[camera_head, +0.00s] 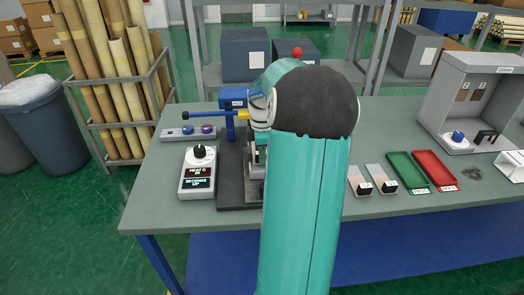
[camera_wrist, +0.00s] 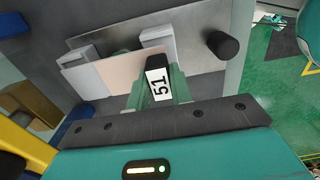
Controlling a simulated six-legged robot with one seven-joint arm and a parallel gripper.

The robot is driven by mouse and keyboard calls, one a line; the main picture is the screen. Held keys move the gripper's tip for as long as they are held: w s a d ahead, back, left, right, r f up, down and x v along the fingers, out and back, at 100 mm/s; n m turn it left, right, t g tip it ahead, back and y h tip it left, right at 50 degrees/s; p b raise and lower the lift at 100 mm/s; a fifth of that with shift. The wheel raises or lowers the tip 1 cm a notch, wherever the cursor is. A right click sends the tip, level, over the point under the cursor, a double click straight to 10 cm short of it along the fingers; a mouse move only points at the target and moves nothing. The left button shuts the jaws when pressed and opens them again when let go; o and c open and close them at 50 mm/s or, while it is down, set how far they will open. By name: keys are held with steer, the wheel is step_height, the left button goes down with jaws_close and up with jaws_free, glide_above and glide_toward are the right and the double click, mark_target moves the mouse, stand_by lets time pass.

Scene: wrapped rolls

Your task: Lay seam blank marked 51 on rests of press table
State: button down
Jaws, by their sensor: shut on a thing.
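The seam blank marked 51 (camera_wrist: 106,78) is a thin beige sheet with a black grip block bearing a white "51" label, in the wrist view. My gripper (camera_wrist: 160,88) is shut on that black block. The sheet reaches over the grey metal press table (camera_wrist: 203,72), close to two light grey rests (camera_wrist: 158,38). I cannot tell whether the sheet touches them. In the head view, my arm hides the blank and most of the press; its blue head (camera_head: 234,101) and dark base (camera_head: 231,190) show to the left of my arm.
A dark knob (camera_wrist: 222,45) stands beside the rests. On the workbench (camera_head: 150,205) are a heat controller (camera_head: 198,170), two other blanks (camera_head: 382,177), a green tray (camera_head: 405,171), a red tray (camera_head: 434,169) and a grey booth (camera_head: 470,100).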

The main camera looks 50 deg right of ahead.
steer(key=shift+f, duration=0.7)
steer(key=c, duration=1.2)
jaws_free()
steer(key=shift+o, duration=0.2)
step_height(320, 180, up, 14)
